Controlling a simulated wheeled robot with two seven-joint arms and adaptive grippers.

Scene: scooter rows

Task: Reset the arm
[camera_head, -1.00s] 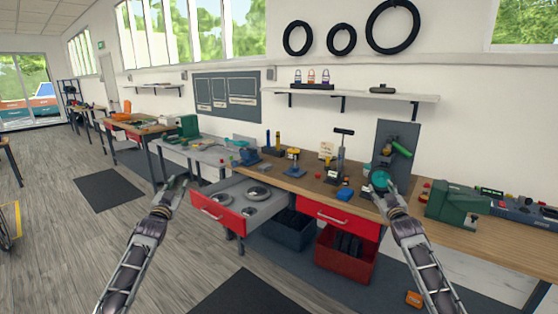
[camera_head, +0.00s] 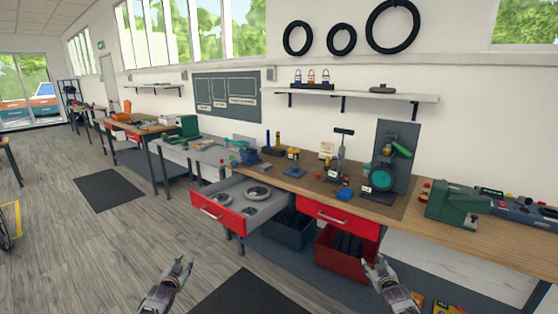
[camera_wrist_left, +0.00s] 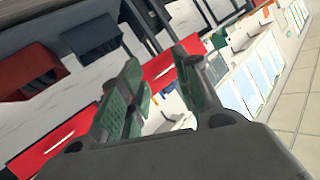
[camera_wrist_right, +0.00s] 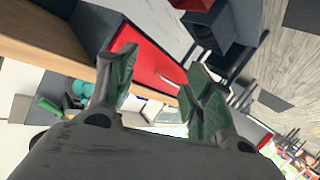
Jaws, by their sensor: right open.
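My left gripper (camera_head: 180,268) is low in the head view, over the floor in front of the bench. In the left wrist view its two fingers (camera_wrist_left: 158,85) stand apart with nothing between them. My right gripper (camera_head: 376,268) is low at the right in the head view, in front of the red bin. In the right wrist view its fingers (camera_wrist_right: 160,85) are spread and empty. Both grippers are clear of the bench.
A workbench (camera_head: 470,225) carries a green machine (camera_head: 452,203) and a grey upright panel (camera_head: 397,150) with a teal disc (camera_head: 380,177). An open red drawer (camera_head: 222,216) with round parts juts out. A red bin (camera_head: 340,262) and a dark bin (camera_head: 290,230) stand below.

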